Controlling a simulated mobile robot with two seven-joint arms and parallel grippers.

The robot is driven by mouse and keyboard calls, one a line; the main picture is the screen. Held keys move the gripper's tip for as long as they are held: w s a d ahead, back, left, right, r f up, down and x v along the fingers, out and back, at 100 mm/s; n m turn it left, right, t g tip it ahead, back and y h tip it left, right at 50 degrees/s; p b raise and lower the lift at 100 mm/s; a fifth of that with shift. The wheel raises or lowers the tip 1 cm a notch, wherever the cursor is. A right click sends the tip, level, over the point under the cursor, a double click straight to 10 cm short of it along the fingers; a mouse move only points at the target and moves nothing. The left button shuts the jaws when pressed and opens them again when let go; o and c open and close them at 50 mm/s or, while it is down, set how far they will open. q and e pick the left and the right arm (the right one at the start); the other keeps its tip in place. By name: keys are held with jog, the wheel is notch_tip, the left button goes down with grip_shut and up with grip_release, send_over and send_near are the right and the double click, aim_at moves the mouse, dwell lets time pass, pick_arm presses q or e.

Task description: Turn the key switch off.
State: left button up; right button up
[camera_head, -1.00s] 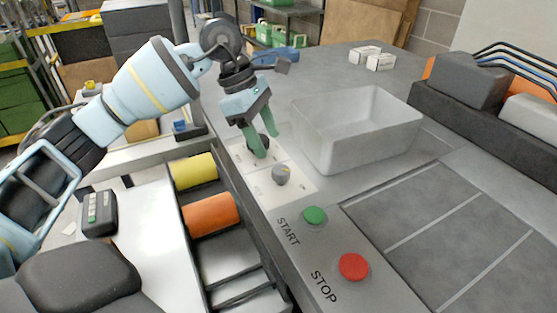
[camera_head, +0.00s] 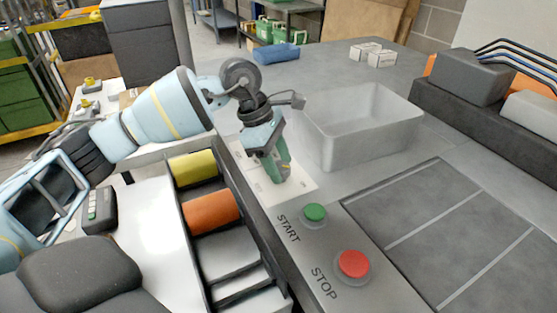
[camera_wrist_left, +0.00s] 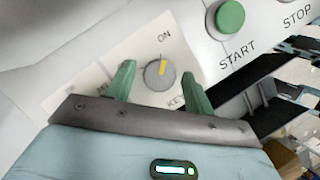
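The key switch is a round grey knob (camera_wrist_left: 158,74) with a yellow mark, set in a white panel (camera_wrist_left: 130,45). In the left wrist view its mark points up toward the ON label. My left gripper (camera_wrist_left: 158,82) is open there, with one green finger on each side of the knob; whether the fingers touch it I cannot tell. In the head view my left gripper (camera_head: 280,176) is over the white panel (camera_head: 303,190) and hides the knob. My right gripper is not in view.
The green START button (camera_head: 315,212) and red STOP button (camera_head: 353,264) are just in front of the panel. A grey bin (camera_head: 365,140) stands close to the right of the gripper. Yellow (camera_head: 193,167) and orange (camera_head: 211,208) rollers lie to the left.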

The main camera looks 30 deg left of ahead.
pick_arm(q)
jog(key=c, duration=0.8)
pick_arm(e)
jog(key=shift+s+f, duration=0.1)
